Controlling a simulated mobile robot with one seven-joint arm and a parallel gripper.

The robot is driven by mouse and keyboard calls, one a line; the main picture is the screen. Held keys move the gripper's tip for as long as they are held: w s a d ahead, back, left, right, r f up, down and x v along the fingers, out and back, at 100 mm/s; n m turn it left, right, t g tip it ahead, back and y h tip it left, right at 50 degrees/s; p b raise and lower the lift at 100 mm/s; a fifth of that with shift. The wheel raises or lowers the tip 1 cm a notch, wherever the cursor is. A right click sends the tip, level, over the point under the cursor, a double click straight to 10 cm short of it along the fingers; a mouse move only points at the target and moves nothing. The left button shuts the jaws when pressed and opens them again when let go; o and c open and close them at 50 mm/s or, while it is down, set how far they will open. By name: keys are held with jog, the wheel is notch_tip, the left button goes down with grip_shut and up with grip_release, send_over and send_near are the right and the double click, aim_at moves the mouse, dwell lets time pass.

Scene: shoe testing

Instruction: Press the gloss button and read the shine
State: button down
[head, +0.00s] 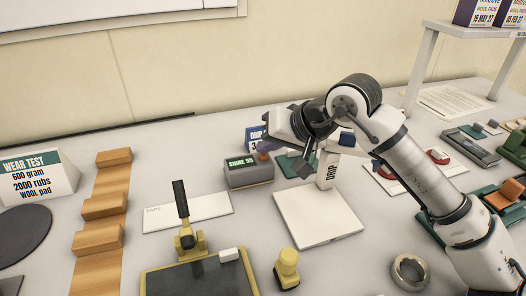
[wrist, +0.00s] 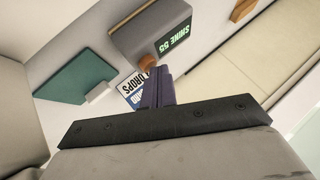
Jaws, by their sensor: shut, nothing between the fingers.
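The gloss meter (head: 249,175) is a grey box on the table in the middle of the head view, with an orange-brown button (head: 262,157) on top. Its lit green display (head: 240,162) reads SHINE 55. In the wrist view the meter (wrist: 138,32) is at the top, with the same reading (wrist: 173,39) and the button (wrist: 146,62) by my fingertips. My gripper (head: 268,147) is shut and empty, its dark purple fingers (wrist: 157,82) reaching to the button. I cannot tell whether they touch it or press it.
A blue DROPS card (head: 254,136) stands behind the meter. A teal pad (wrist: 78,72) lies beside it.

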aim_at(268, 160)
jog(key=shift+a+r, duration=0.1)
jog(key=shift+r, duration=0.2)
jog(key=shift+w+r, duration=0.15)
jog(key=shift+r, duration=0.05)
jog(key=shift+w+a+r+p, duration=0.1)
jog(key=shift+w+r+p, duration=0.15)
jog(key=shift+r+p, duration=0.5)
jog(key=shift+s+r+p, duration=0.1)
jog(key=shift+r+p, duration=0.25)
jog(key=shift+r, duration=1.35)
jog(key=shift+d, duration=0.25)
